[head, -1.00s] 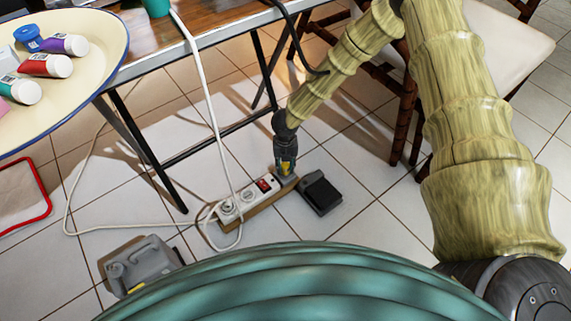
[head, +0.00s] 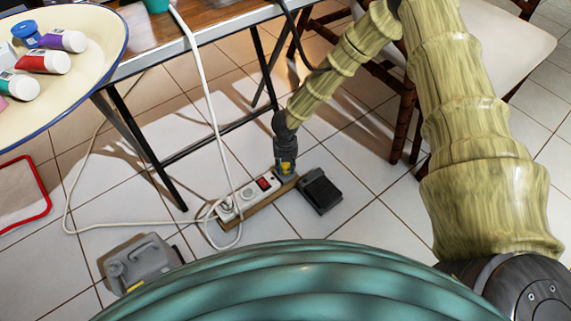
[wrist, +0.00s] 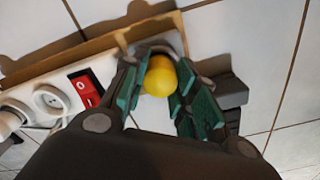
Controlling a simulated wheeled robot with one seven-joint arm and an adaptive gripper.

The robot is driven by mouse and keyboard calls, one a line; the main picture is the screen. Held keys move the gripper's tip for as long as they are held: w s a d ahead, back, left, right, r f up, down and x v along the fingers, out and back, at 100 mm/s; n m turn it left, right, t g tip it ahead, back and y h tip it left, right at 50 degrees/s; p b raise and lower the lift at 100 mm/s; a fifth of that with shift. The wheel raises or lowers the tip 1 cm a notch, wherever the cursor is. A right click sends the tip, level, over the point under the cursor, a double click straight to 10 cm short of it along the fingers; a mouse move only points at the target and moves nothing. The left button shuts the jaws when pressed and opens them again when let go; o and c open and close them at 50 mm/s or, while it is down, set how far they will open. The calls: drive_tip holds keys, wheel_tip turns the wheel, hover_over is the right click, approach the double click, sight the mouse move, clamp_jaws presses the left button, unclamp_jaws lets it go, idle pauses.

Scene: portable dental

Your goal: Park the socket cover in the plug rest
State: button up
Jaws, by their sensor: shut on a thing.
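My gripper (head: 285,166) points down at the right end of the power strip's wooden board. In the wrist view my gripper (wrist: 158,92) is shut on a rounded yellow thing (wrist: 161,73), which appears to be the socket cover. A grey rounded piece (wrist: 150,46) at the end of the board, apparently the plug rest, shows just behind the yellow thing. My fingers hide part of both. I cannot tell whether the cover is seated in the rest or just above it.
The white power strip (head: 247,195) has a red switch (wrist: 86,90) and a plugged-in white cable. A black pedal (head: 320,190) lies close right of my gripper. A grey case (head: 140,262) stands at lower left. Table legs and a chair (head: 405,115) stand behind.

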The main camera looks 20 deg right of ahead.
sight(285, 164)
drive_tip(key=o, duration=1)
wheel_tip(285, 164, up, 12)
drive_tip(key=shift+f, duration=0.1)
